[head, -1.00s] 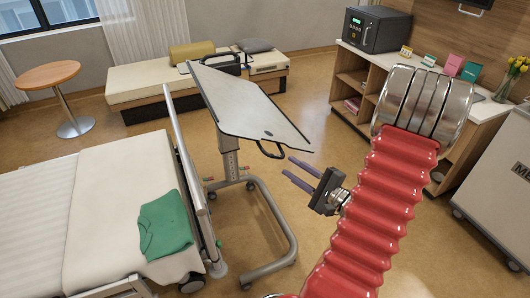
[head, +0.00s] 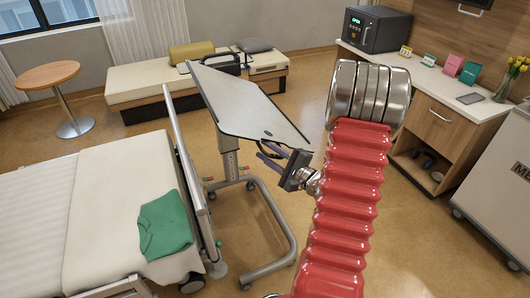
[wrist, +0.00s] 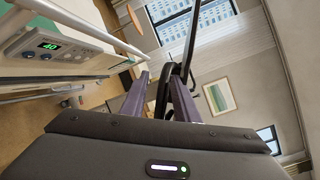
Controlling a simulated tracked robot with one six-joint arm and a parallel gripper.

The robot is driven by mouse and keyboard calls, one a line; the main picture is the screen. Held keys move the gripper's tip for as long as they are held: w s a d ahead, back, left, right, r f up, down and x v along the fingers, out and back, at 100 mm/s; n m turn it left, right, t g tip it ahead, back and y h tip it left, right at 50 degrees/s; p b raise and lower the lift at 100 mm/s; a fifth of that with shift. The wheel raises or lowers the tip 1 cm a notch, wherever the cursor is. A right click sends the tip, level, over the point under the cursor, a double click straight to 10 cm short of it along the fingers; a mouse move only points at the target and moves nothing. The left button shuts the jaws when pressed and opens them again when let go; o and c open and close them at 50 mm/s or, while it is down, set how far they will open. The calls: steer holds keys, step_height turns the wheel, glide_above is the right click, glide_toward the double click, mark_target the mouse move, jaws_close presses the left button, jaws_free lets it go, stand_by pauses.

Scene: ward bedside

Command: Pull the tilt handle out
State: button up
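The tilting overbed table (head: 245,100) stands beside the bed with its grey top tilted. Its black tilt handle (wrist: 162,92) is a loop under the near end of the top. My gripper (head: 264,150) is at this handle, its two purple fingers pointing left toward it. In the wrist view my gripper (wrist: 158,82) is open, with its fingers apart on either side of the black handle. It does not look clamped on it. In the head view the handle is partly hidden behind the fingers.
The bed (head: 110,215) with a green folded cloth (head: 165,224) and its side rail (head: 187,165) is left of the table. A wooden cabinet (head: 440,128) and a white cart (head: 500,190) stand at right. The table's floor frame (head: 282,228) lies below my gripper.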

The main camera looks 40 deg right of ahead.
steer(key=shift+w, duration=0.2)
steer(key=shift+c, duration=0.5)
jaws_close()
